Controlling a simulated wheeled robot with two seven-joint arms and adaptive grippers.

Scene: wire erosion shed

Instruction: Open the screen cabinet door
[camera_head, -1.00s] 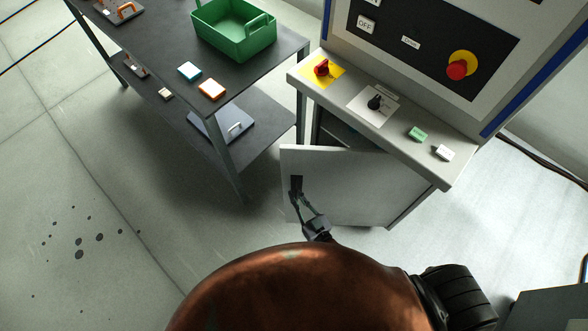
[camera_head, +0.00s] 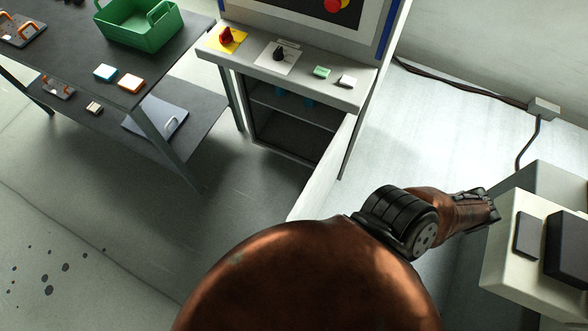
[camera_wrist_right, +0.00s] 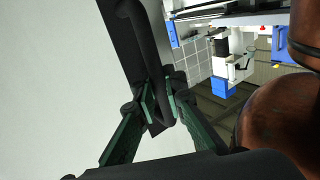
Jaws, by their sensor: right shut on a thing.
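The screen cabinet (camera_head: 290,75) stands at the upper middle of the head view, its dark inside (camera_head: 285,125) exposed with a shelf. Its pale door (camera_head: 325,172) is swung wide open and shows nearly edge-on, running toward me. In the right wrist view the door panel (camera_wrist_right: 50,70) fills the left side. My right gripper (camera_wrist_right: 160,92) is shut on the dark curved door handle (camera_wrist_right: 145,35). My copper arm hides this gripper and the handle in the head view. My left gripper is in neither view.
A dark two-level table (camera_head: 185,50) with a green bin (camera_head: 135,30) stands left of the cabinet. A pale box-shaped unit (camera_head: 510,260) is at the right, with a cable (camera_head: 525,145) behind it.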

